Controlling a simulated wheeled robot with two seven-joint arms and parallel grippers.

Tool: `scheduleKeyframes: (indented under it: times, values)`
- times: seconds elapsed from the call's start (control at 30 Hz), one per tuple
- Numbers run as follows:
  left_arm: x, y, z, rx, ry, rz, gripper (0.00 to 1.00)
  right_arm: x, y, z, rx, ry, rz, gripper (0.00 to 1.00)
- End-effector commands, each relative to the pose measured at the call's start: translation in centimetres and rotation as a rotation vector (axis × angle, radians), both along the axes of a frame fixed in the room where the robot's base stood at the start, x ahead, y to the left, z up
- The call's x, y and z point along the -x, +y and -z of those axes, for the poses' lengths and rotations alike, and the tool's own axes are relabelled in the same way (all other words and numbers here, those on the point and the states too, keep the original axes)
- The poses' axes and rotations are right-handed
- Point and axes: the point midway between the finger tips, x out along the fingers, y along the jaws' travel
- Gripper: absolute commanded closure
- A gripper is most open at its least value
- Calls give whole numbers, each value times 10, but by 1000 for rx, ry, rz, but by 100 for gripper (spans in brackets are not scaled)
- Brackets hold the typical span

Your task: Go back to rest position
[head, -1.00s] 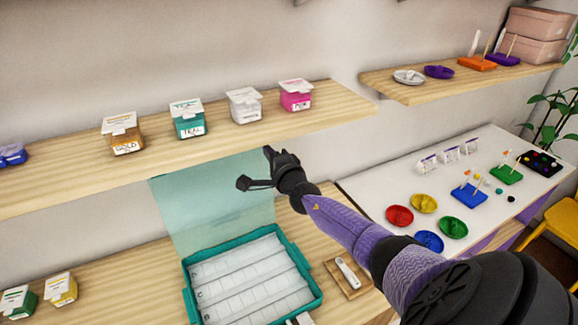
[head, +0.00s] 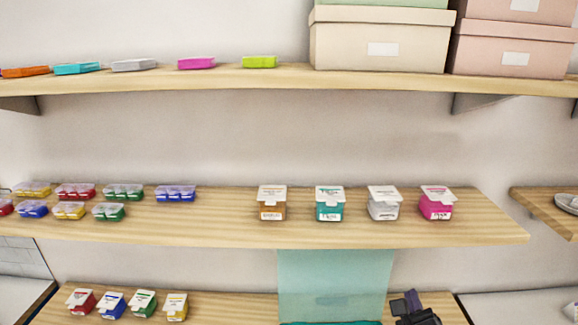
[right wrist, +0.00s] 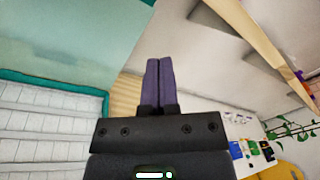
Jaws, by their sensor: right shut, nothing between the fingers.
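My right gripper (head: 412,302) shows at the bottom edge of the head view, right of the pale teal upright panel (head: 335,285). In the right wrist view its two purple fingers (right wrist: 159,80) are pressed together with nothing between them. The gripper is below the middle shelf and apart from the containers on it. Most of my right arm is below the head view. My left gripper is not in view.
The middle shelf (head: 230,228) holds labelled gold, teal, white and pink tubs and several small lidded boxes at left. A teal-rimmed tray (right wrist: 60,84) lies left of the fingers in the right wrist view. Large storage boxes (head: 378,40) stand on the top shelf.

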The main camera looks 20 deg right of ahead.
Motion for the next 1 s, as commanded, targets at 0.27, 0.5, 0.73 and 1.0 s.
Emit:
scheduleKeyframes:
  times: [0.27,0.5,0.73,1.0]
  values:
    - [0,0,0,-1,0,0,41,95,78,59,-1742,-607,785,100]
    - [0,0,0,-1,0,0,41,156,160,70,-2322,-933,1591,100]
    - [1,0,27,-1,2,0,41,180,201,118,2097,961,-1852,100]
    - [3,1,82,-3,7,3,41,182,201,257,2077,975,-1920,100]
